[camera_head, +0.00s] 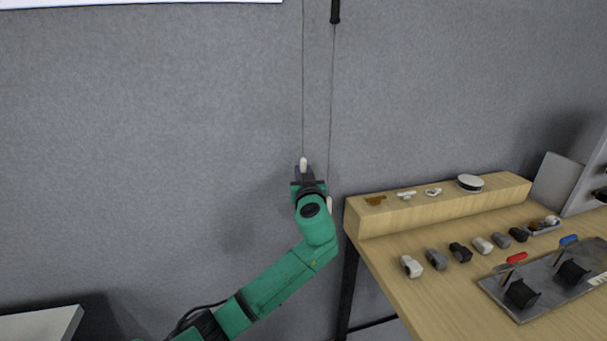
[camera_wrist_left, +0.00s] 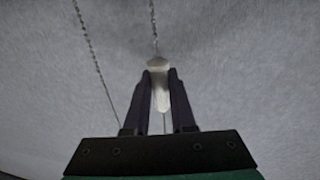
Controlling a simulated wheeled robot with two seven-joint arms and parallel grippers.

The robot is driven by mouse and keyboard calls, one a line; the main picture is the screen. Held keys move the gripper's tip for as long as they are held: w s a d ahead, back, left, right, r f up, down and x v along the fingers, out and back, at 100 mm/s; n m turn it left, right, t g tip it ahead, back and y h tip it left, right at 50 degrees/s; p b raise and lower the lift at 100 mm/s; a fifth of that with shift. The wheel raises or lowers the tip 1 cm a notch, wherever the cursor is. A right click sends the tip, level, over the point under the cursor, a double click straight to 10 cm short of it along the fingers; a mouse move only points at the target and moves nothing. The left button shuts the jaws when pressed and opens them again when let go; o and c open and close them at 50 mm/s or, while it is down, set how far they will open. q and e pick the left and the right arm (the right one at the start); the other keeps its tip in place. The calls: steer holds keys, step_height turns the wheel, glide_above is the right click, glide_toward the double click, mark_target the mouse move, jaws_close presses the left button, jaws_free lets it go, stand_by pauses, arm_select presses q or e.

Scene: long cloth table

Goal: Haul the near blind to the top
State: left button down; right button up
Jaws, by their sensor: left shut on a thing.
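The blind's lower edge (camera_head: 140,3) shows as a white strip at the top left of the head view. Two thin cords hang down the grey wall; the left cord (camera_head: 303,90) runs down to my left gripper. My left gripper (camera_head: 303,172) is shut on a white cord pull, whose tip (camera_head: 303,163) shows above the fingers. In the left wrist view the white pull (camera_wrist_left: 159,88) sits between the two dark fingers (camera_wrist_left: 160,95). The right cord (camera_head: 331,110) runs beside it, with a pale pull (camera_head: 330,204) partly behind my gripper. My right gripper is not in view.
A wooden table (camera_head: 390,265) stands at the right, with a raised wooden ledge (camera_head: 440,208) along the wall. Several small grey, black and white parts and a metal plate (camera_head: 520,308) lie on it. A black handle (camera_head: 335,11) hangs at the top. The wall left of my arm is clear.

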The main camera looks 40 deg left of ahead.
arm_select(q)
steer(key=c, duration=0.8)
jaws_free()
steer(key=shift+f, duration=0.5)
steer(key=shift+o, duration=0.2)
steer(key=shift+w+a, duration=0.15)
steer(key=shift+r, duration=0.15)
steer(key=b+v, duration=0.4)
steer(key=v, duration=1)
steer(key=shift+s+d, duration=0.2)
steer(key=shift+s, duration=0.05)
